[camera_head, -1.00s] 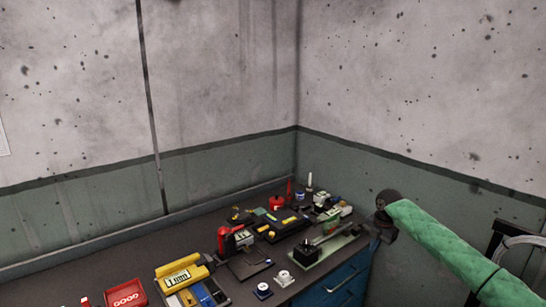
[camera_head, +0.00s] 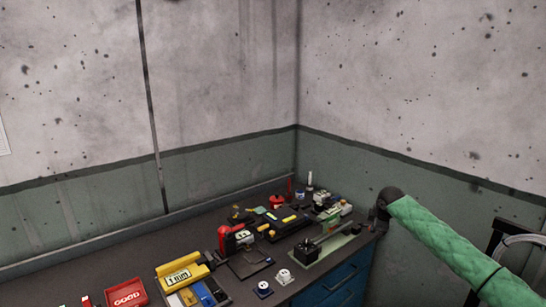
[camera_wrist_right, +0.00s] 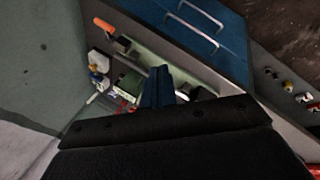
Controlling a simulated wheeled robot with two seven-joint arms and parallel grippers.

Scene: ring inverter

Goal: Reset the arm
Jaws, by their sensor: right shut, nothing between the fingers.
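My right arm (camera_head: 450,240), in a green quilted sleeve, comes in from the lower right in the head view. It bends at a black joint beside the bench's right end. My right gripper (camera_wrist_right: 158,85) shows in the wrist view as blue fingers closed together with nothing between them. The fingers point toward the bench edge and its tools, and I see no contact. In the head view the gripper is small, dark and mostly hidden beyond the joint. My left arm and gripper are out of view.
A dark bench (camera_head: 100,252) runs along the wall. A lever device on a green base (camera_head: 345,240) stands near its right end, above blue drawers (camera_head: 335,285). A red GOOD box (camera_head: 126,294), yellow tool case (camera_head: 182,274) and several small parts lie on the bench.

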